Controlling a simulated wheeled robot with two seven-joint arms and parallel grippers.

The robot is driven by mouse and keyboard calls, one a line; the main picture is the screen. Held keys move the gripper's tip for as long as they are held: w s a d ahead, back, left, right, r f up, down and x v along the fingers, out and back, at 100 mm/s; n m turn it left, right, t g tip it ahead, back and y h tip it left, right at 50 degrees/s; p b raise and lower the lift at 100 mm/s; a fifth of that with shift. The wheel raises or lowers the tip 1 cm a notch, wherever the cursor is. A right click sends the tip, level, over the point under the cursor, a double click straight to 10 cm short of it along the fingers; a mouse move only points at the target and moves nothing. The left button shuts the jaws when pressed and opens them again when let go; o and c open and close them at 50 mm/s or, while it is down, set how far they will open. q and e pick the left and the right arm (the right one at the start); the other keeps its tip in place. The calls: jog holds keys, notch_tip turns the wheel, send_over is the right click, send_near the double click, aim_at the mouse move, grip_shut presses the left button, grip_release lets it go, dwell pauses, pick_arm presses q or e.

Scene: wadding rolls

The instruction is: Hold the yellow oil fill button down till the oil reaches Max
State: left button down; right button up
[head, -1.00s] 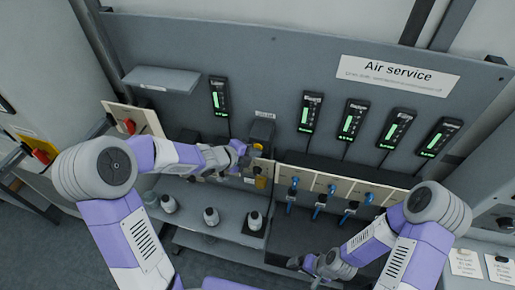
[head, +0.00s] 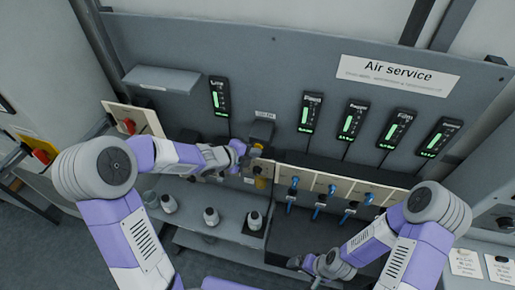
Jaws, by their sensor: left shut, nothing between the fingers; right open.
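The oil fill unit (head: 262,133) is a dark box with a small label above it, at the middle of the panel in the head view. Below it hangs a small amber oil bowl (head: 261,183); its level and the Max mark are too small to read. My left gripper (head: 251,153) is shut and empty, with its tips at the front of the unit. A bit of yellow (head: 258,146) shows by the tips; the button is mostly hidden, and I cannot tell whether it is pressed. My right gripper (head: 302,266) is open and empty, low in front of the bench.
Several gauges with green bars, such as one at the left (head: 219,97), hang on the grey panel. Blue-handled valves (head: 320,204) stand right of the unit. Pale bottles (head: 211,216) stand on the shelf below my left arm. A small shelf (head: 162,80) juts out at upper left.

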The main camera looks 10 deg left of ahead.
pick_arm(q)
jog(key=shift+s, duration=0.15)
dwell(0.6)
jog(key=shift+s+b, duration=0.45)
jog(key=shift+s, duration=0.25)
jog(key=shift+s+a+b, duration=0.15)
jog(key=shift+s+b, duration=0.65)
jog(key=shift+s, duration=1.7)
